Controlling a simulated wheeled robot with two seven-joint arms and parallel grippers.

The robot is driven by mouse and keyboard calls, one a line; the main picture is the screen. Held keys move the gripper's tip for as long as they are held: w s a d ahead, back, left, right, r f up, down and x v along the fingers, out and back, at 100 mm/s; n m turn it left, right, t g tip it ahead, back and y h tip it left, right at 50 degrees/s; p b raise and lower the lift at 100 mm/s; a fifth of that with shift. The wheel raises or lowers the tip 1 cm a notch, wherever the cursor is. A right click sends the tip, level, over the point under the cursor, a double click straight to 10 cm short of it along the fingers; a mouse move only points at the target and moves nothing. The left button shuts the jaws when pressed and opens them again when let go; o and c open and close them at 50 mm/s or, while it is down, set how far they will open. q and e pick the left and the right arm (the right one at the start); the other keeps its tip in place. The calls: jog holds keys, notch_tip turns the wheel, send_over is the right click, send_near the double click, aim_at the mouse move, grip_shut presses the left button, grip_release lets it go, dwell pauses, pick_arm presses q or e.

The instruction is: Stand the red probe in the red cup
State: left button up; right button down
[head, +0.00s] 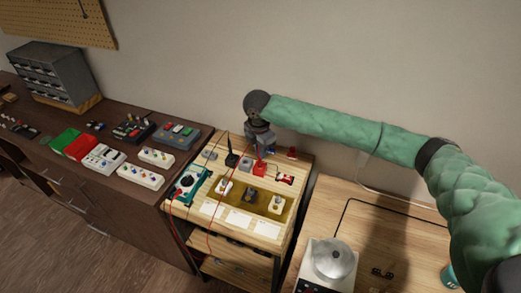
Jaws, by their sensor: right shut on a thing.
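My right gripper (261,146) points down over the light wooden bench and is shut on the red probe (259,159), of which only a thin red part shows below the fingers. The red cup (260,170), a small red block-like holder, is directly below the gripper. The probe's lower end appears at or just over the cup; I cannot tell whether it is inside. A black probe (230,146) stands upright to the left in a black holder (231,160). My left gripper is not in view.
A teal multimeter (187,186) with red leads lies left on the bench. A grey block (245,164) is close left of the red cup; a red-and-white item (285,179) is to its right. A yellowish mat (233,198) holds several small parts in front. A metal pot (333,259) stands at lower right.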

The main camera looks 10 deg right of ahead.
aim_at(261, 161)
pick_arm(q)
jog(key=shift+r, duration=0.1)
pick_arm(e)
jog(key=shift+f, duration=1.6)
jog(key=c, duration=1)
grip_release()
jog(key=shift+r+p, duration=1.25)
jog(key=shift+r, duration=0.05)
jog(key=shift+r+p, duration=0.85)
jog(key=shift+r, duration=0.1)
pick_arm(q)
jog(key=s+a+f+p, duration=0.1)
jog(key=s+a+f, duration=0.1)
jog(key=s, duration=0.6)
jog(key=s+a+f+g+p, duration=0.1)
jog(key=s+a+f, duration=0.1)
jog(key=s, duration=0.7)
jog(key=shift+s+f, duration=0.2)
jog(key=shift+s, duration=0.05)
pick_arm(e)
jog(key=shift+r, duration=1.25)
